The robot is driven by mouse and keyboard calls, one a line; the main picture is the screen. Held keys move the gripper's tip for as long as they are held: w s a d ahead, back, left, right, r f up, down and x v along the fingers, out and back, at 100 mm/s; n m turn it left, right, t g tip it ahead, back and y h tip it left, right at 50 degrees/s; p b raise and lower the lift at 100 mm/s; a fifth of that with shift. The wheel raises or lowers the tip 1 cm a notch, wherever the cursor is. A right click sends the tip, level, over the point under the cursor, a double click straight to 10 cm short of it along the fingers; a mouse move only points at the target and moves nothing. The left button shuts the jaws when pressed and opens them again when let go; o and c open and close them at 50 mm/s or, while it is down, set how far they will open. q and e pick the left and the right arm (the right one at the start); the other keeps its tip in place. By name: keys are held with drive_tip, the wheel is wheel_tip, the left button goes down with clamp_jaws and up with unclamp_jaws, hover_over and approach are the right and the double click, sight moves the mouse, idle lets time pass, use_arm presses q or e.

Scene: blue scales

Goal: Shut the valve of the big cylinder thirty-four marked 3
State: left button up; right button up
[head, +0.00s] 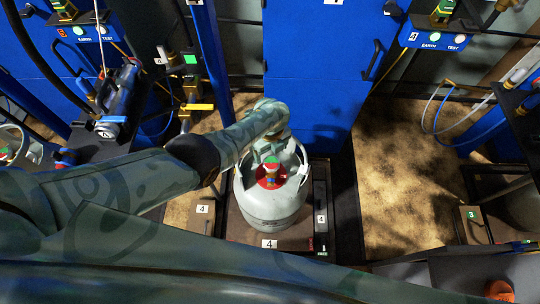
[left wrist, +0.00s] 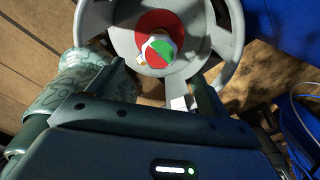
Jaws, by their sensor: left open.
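A big pale grey cylinder (head: 268,208) with a ring collar stands upright on a dark scale platform whose labels read 4. Its valve knob (head: 271,168), green and red, sits on a red disc inside the collar. The knob also shows in the left wrist view (left wrist: 157,50). My left gripper (head: 270,153) is above the collar. Its fingers (left wrist: 158,76) are apart, with the knob beyond and between them, and nothing is held. I cannot tell whether a finger touches the collar. A small green sign reading 3 (head: 473,214) is at the right. My right gripper is not in view.
Blue cabinets (head: 318,90) stand close behind the cylinder. Another cylinder's collar (head: 14,145) shows at the left edge. A yellow-handled valve (head: 198,107) and hoses hang left of the cylinder. Bare brown floor (head: 405,180) lies to the right.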

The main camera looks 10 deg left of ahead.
use_arm(q)
wheel_tip(320, 180, up, 9)
drive_tip(key=p, duration=0.5)
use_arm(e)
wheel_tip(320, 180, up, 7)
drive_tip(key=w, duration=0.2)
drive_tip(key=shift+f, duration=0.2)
